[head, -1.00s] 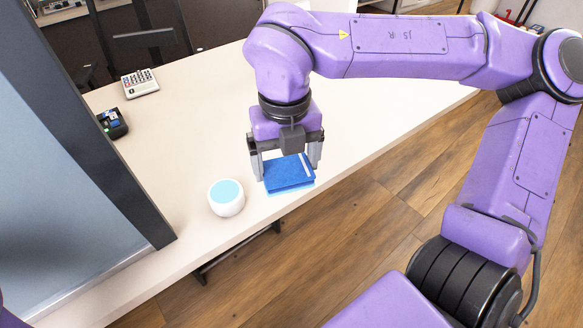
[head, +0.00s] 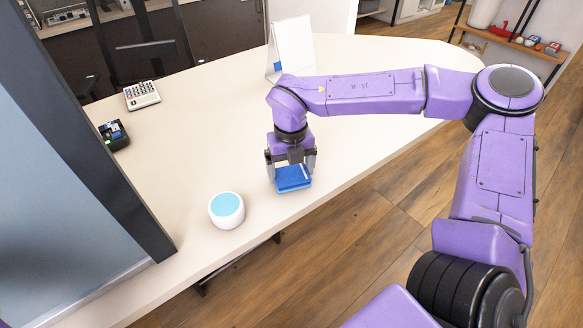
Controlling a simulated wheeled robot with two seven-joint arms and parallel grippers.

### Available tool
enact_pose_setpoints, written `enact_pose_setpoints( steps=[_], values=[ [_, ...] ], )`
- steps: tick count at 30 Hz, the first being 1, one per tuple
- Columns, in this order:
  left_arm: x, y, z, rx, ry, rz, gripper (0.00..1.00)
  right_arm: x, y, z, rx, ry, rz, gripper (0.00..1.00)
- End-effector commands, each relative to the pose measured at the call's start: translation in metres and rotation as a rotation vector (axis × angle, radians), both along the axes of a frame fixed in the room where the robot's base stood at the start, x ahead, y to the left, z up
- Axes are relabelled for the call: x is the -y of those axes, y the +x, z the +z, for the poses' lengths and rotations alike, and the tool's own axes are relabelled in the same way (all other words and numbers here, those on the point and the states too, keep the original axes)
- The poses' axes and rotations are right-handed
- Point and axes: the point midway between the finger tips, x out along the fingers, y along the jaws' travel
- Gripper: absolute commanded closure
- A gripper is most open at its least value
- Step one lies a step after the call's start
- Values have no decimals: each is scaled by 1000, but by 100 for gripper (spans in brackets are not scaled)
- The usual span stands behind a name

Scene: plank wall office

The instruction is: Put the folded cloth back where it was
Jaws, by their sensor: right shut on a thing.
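The folded cloth (head: 293,180) is blue with a lighter blue underside, near the front edge of the pale desk. My right gripper (head: 292,172) points down and is shut on the cloth, one finger on each side of it. The cloth is at or just above the desk top; I cannot tell whether it touches. My left gripper is not in view.
A white round speaker with a light blue top (head: 227,209) stands left of the cloth. A calculator (head: 142,95), a dark box (head: 113,134) and a white stand (head: 290,45) are farther back on the desk (head: 200,130). A dark-framed panel (head: 70,180) borders the left. The desk middle is clear.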

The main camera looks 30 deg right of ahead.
Motion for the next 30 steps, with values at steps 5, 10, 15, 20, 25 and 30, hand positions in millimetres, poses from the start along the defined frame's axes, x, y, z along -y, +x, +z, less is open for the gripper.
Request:
enact_pose_setpoints(
  steps=[5, 10, 15, 20, 25, 30],
  values=[
    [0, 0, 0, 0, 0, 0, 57, 0, -1, -1, -3, -1, 0, 0],
    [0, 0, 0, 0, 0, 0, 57, 0, -1, -1, -3, -1, 0, 0],
    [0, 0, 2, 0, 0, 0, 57, 0, 0, 14, 0, -2, -1, 0],
    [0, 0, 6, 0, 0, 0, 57, 0, 0, 55, 3, -2, 0, 0],
    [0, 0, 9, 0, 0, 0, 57, 0, 0, 95, 3, -2, 0, 0],
    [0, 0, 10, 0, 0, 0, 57, 0, 0, 117, -1, -2, -1, 0]
  ],
)
